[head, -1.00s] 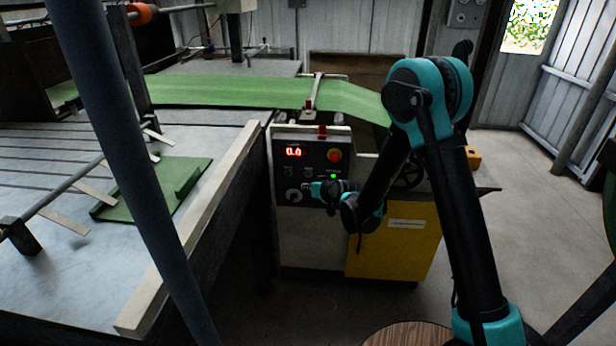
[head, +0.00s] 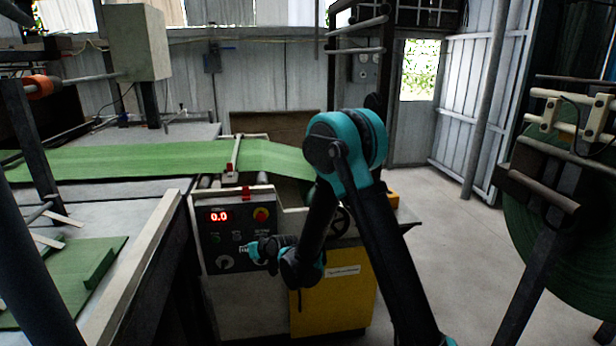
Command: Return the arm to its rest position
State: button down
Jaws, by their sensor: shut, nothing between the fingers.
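My arm rises from the bottom right to a teal elbow, then folds down to the wrist in front of the machine. My gripper (head: 248,250) is small in the head view, at the left end of the wrist. It points left across the front of the control panel (head: 228,225), and its fingers look shut and empty. I cannot tell whether it touches the panel. The panel has a red display (head: 218,216) reading 0.0 and a red knob (head: 261,214). My gripper and wrist hide the panel's lower right part.
A yellow cabinet (head: 345,300) stands below and behind my arm. A table with a pale edge rail (head: 135,270) is at left. Green web (head: 130,158) runs across the machine behind. A large green roll (head: 560,230) stands at right. Floor between machine and roll is clear.

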jog(key=s+d+r+m+h, duration=0.2)
jog(key=s+d+r, duration=0.1)
jog(key=d, duration=1)
jog(key=s+d+r+m+h, duration=0.1)
jog(key=s+d+r+h, duration=0.2)
jog(key=d, duration=1.1)
jog(key=s+d+f+m+g+h, duration=0.2)
jog(key=s+d+m+g+h, duration=0.1)
jog(key=s+d, duration=1.7)
jog(key=shift+s+f+m+g+h, duration=0.35)
jog(key=shift+s+m+h, duration=0.15)
jog(key=shift+m, duration=0.1)
jog(key=c, duration=2.3)
grip_release()
jog(key=shift+w, duration=0.1)
